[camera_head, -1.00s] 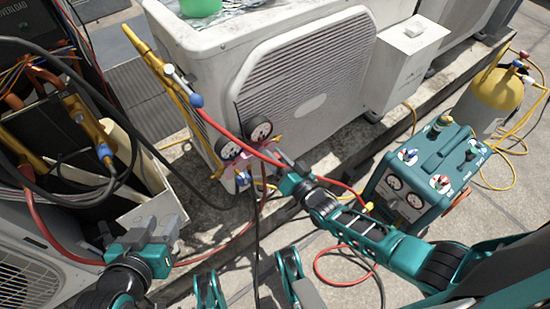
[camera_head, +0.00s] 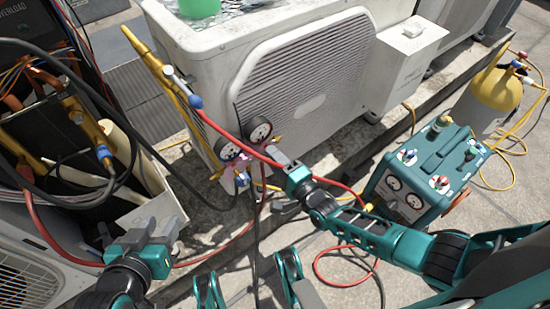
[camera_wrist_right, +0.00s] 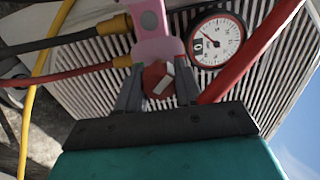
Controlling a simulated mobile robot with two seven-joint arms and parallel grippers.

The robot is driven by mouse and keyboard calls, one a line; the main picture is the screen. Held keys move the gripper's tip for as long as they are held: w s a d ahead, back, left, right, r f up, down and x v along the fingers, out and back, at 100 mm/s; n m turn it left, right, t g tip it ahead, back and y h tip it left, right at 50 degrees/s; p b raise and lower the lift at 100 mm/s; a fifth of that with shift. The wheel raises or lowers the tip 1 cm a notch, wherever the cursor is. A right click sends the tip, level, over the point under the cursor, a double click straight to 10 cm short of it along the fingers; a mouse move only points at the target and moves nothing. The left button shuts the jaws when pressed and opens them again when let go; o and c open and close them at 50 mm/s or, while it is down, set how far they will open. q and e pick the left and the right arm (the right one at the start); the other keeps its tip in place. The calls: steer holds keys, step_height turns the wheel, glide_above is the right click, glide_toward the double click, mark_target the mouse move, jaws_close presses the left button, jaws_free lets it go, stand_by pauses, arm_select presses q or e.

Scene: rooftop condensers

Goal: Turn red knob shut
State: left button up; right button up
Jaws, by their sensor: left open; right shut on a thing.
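The red knob (camera_wrist_right: 158,80) sits on the pink gauge manifold (camera_wrist_right: 156,30), between the fingers of my right gripper (camera_wrist_right: 158,92) in the right wrist view. The gripper is shut on it. In the head view my right gripper (camera_head: 280,180) is at the manifold (camera_head: 240,163), in front of the condenser, and the knob cannot be made out there. A white-faced gauge (camera_wrist_right: 217,40) is beside the knob. My left gripper (camera_head: 140,232) is open and empty at the lower left, away from the manifold.
A white condenser (camera_head: 300,85) stands behind the manifold. Red (camera_head: 225,132), black and yellow hoses run around it. A teal machine (camera_head: 428,175) with gauges and a yellow cylinder (camera_head: 497,88) stand at right. An opened unit with wires and brass valves is at left.

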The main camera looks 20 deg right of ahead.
steer(key=m, duration=0.4)
steer(key=shift+w+d+r+m, duration=0.1)
steer(key=shift+w+d+m, duration=0.1)
steer(key=shift+m, duration=2)
steer(key=o, duration=1)
steer(key=shift+s+a+f, duration=0.1)
steer(key=shift+a+f, duration=0.05)
steer(key=shift+f, duration=0.05)
